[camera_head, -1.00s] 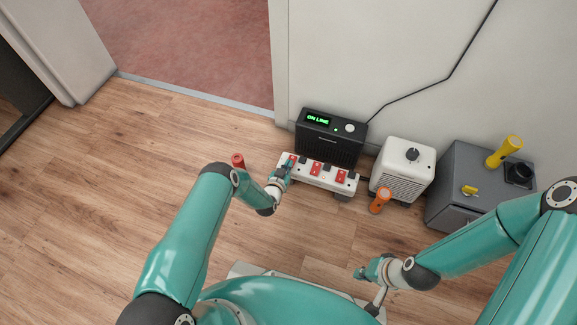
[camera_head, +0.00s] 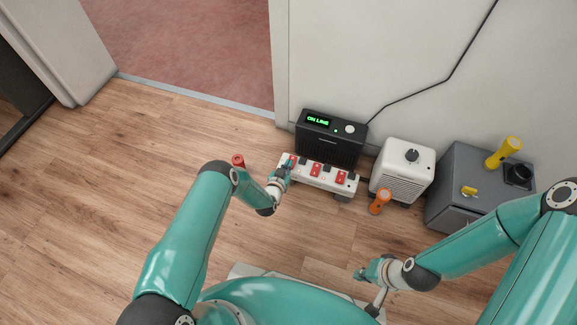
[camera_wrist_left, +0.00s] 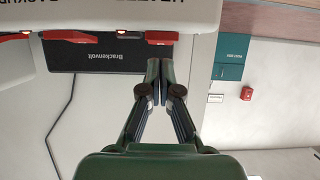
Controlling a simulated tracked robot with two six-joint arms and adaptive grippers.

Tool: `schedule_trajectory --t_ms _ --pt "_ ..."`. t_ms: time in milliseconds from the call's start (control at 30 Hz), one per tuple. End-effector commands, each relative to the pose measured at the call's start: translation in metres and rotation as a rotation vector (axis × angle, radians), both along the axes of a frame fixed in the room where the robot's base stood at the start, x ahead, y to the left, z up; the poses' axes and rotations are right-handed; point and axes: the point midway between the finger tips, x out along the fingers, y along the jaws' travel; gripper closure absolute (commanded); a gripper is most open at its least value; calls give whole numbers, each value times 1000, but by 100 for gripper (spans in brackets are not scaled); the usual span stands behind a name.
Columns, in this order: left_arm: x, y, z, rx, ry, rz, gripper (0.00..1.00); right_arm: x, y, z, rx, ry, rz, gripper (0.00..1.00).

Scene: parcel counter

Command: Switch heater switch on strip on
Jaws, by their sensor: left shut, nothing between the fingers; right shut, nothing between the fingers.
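The white power strip (camera_head: 338,183) with red switches stands in front of the black unit. In the left wrist view the strip (camera_wrist_left: 105,15) fills the top left, with cut-off lettering that seems to begin "HEATE" above the red switch (camera_wrist_left: 162,37). My left gripper (camera_head: 287,164) is shut and empty at the strip's left end. In the left wrist view its fingertips (camera_wrist_left: 160,66) are close to that switch; I cannot tell if they touch it or how the switch is set. My right gripper (camera_head: 360,273) is shut and empty, low and well away from the strip.
The black unit (camera_head: 329,145) reads "ON LINE". Right of the strip stand a white heater-like box (camera_head: 404,171), an orange object (camera_head: 380,200) and a grey cabinet (camera_head: 450,205) with a yellow torch-like object (camera_head: 503,153). A red object (camera_head: 238,161) is left of my left gripper. Floor at left is clear.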

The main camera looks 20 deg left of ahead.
Motion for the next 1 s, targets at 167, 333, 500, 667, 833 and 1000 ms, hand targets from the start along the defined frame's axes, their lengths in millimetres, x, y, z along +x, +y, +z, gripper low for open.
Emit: schedule_trajectory --t_ms 167,333,500,667,833,1000 --pt "0 0 0 0 0 0 100 0 0 0 0 0 0 100" --pt "0 -1 11 0 -1 -2 100 0 0 9 0 0 0 100" --pt "-2 -3 38 0 0 -5 100 0 0 31 0 0 0 100" --pt "-29 -2 45 -2 7 -4 100 0 0 46 0 0 0 100" --pt "-65 -1 48 -1 6 -7 100 0 0 58 0 0 0 100" --pt "-90 -1 50 -1 4 -8 100 0 0 64 0 0 0 100"
